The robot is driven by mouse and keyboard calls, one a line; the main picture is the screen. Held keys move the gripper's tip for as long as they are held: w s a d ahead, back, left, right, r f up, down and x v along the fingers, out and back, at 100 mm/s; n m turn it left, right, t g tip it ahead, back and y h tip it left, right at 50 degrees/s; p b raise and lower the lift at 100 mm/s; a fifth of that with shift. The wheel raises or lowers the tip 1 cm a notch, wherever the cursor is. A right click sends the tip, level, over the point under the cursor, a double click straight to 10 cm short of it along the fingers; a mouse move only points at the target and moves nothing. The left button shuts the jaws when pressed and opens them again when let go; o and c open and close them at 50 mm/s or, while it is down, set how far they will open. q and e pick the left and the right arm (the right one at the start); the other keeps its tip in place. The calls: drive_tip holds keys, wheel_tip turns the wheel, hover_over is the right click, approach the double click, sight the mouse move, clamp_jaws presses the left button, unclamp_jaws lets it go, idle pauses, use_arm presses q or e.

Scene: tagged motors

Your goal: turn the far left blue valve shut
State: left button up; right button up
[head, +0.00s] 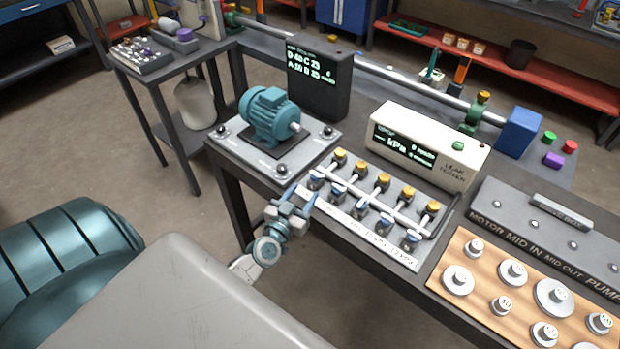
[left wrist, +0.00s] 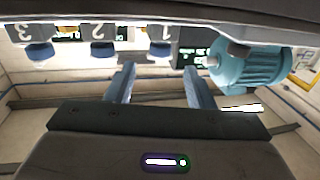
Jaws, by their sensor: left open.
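A manifold board carries a back row of yellow knobs and a front row of blue valves. The far left blue valve (head: 316,181) is at the board's left end, near the motor. In the left wrist view that blue valve (left wrist: 160,48) is under the label 1, above the gap between my fingertips. My left gripper (head: 301,194) is open and empty, in front of the board's left end, its fingers pointing toward the valve. Its two fingers also show in the left wrist view (left wrist: 159,76), apart from each other. I see no contact with the valve. My right gripper is not in view.
A teal motor (head: 270,117) on a grey plate stands left of the manifold. A leak tester box (head: 425,146) stands behind it. A wooden board (head: 485,290) with metal weights is at right. Neighbouring blue valves (head: 338,191) sit close by on the right.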

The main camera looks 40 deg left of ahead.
use_arm(q)
drive_tip(key=shift+s+d, duration=0.15)
drive_tip(key=shift+s, duration=1.15)
